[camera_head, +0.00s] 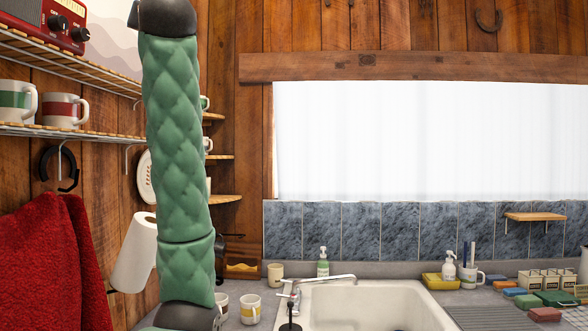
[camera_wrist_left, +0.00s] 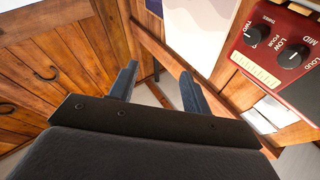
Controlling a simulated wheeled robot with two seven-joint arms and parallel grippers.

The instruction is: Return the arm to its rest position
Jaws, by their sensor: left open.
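My left arm (camera_head: 178,150), in a green quilted sleeve, stands nearly upright in the left part of the head view. It runs from the bottom edge to the top edge, and its far end is cut off there. My left gripper (camera_wrist_left: 158,84) shows in the left wrist view, its two dark fingers apart with nothing between them. It is near a red radio (camera_wrist_left: 288,60), which lies to its right in that view. My right arm and gripper are in neither view.
Wire shelves (camera_head: 70,130) with striped mugs (camera_head: 64,110) are left of the arm. A red towel (camera_head: 55,265) and a paper roll (camera_head: 135,255) hang below. The sink (camera_head: 360,306) is at bottom centre. Soaps and small boxes crowd the counter at right.

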